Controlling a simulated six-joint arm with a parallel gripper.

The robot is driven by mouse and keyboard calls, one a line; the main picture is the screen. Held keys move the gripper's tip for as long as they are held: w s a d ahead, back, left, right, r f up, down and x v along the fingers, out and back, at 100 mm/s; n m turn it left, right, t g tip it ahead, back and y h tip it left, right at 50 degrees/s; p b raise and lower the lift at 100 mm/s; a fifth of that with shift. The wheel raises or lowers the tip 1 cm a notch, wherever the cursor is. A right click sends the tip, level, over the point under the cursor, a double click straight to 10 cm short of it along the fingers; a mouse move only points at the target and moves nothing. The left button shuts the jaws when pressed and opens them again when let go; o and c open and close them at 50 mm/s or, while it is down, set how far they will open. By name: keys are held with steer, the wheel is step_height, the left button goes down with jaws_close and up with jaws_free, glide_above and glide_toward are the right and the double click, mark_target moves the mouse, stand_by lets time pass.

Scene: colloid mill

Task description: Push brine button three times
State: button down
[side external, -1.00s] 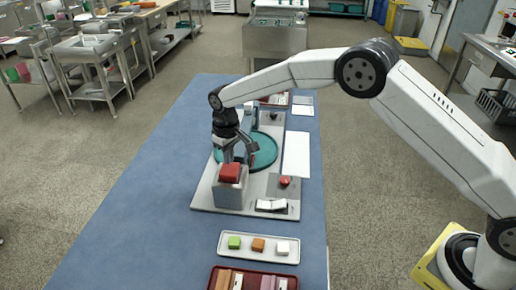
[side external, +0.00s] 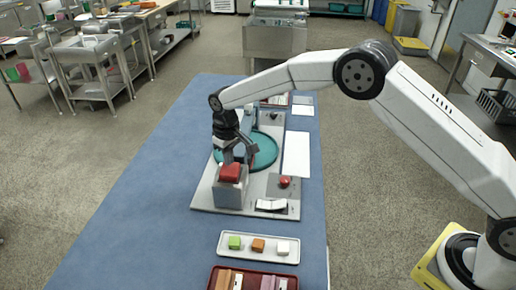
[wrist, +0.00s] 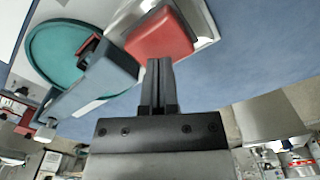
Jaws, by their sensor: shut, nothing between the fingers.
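A large red block-shaped button (side external: 230,173) sits on top of a grey box (side external: 229,196) on the near left of the mill's light base plate (side external: 265,212). I see no label that tells whether it is the brine button. A smaller round red button (side external: 285,181) is on a grey pad to its right. My gripper (side external: 236,160) is shut and empty, pointing down at the red block. In the wrist view, my gripper's fingertips (wrist: 160,63) lie right at the edge of the red block (wrist: 160,35); I cannot tell if they touch.
A teal round dish (side external: 265,151) lies behind my gripper, with a blue-grey arm-like part (wrist: 92,80) over it. A white switch (side external: 271,205) is at the base's front. A white tray (side external: 230,254) with small blocks and a red tray (side external: 213,284) stand nearer. The blue table's left is clear.

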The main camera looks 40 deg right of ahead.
mark_target(230, 168)
steer(key=shift+f, duration=1.9)
stand_by(0.8)
steer(key=shift+r, duration=3.8)
steer(key=shift+r, duration=0.45)
stand_by(1.0)
